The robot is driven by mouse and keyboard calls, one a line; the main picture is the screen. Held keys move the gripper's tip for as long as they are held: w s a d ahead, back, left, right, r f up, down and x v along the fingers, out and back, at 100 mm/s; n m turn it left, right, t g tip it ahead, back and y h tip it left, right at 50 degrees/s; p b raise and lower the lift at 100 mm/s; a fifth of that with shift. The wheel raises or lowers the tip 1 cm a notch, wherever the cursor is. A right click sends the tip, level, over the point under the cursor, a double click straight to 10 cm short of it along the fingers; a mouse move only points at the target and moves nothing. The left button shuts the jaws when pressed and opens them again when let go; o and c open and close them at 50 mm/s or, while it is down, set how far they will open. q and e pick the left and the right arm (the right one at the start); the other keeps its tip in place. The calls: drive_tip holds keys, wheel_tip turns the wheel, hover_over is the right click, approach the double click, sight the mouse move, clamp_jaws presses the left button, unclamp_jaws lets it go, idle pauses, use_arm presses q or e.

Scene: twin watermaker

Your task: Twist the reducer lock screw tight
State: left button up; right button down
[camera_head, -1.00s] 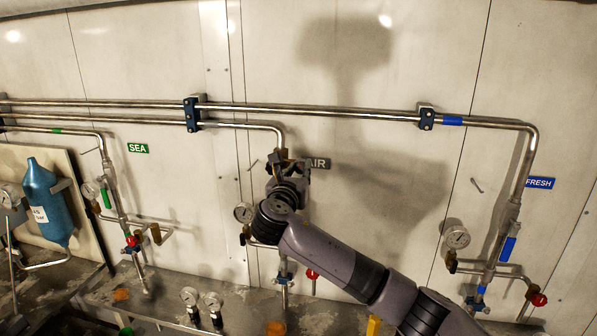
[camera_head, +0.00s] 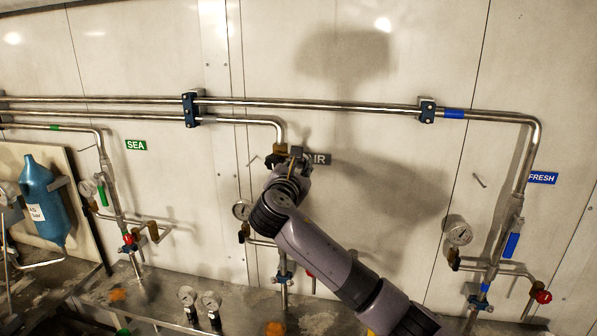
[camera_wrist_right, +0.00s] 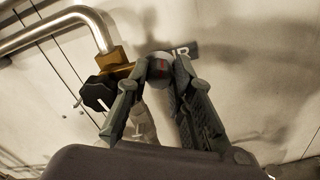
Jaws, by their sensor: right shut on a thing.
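My right gripper (camera_head: 295,156) is at the AIR line, just under the bend of the pipe. In the right wrist view its two fingers (camera_wrist_right: 164,66) are closed around a small rounded grey part with a reddish mark. This held part seems to be the reducer lock screw (camera_wrist_right: 160,69); the fingers hide most of it. A brass fitting (camera_wrist_right: 117,58) at the pipe's end and a black knob (camera_wrist_right: 98,94) are left of the fingers. The brass also shows in the head view (camera_head: 279,149). My left gripper is not in view.
The AIR label (camera_head: 320,159) is right beside the gripper. A pressure gauge (camera_head: 242,210) and a valve (camera_head: 283,277) are below on the same line. The FRESH line (camera_head: 519,190) is at the right, the SEA line (camera_head: 112,190) at the left. The wall between AIR and FRESH is clear.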

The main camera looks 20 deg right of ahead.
drive_tip(key=m+b, duration=0.1)
drive_tip(key=m, duration=0.1)
drive_tip(key=m+b, duration=0.1)
drive_tip(key=m, duration=0.1)
drive_tip(key=m+b, duration=0.1)
drive_tip(key=m, duration=0.1)
drive_tip(key=shift+f+m+b, duration=0.3)
drive_tip(key=shift+b, duration=0.1)
drive_tip(key=m+b, duration=0.3)
drive_tip(key=m, duration=0.2)
drive_tip(key=shift+m, duration=0.4)
drive_tip(key=c, duration=1.4)
unclamp_jaws()
drive_tip(key=shift+s+d+r, duration=0.1)
drive_tip(key=v, duration=1.2)
